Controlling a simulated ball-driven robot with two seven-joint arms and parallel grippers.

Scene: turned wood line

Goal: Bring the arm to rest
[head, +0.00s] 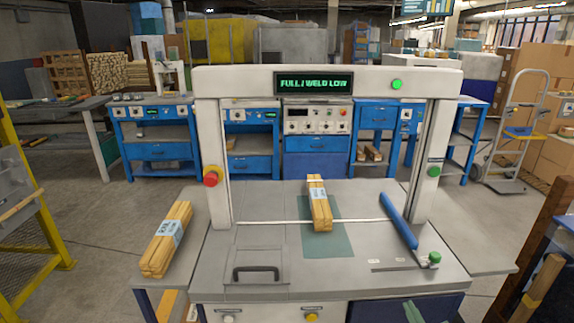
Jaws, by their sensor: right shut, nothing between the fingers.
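Of my right gripper (413,312), only the greenish fingertips seem to show, at the bottom edge right of the middle. They are shut and empty, low in front of the blue front of the arch machine (330,82). The rest of that arm is hidden below the frame. My left gripper and arm are not in view.
On the machine's grey table, a banded wood bundle (321,215) lies under the arch on a green patch, near a blue bar (398,220). Another labelled bundle (165,240) lies on the left side shelf. The display (313,83) reads "FULL / WELD LOW". Yellow framing (45,215) stands left.

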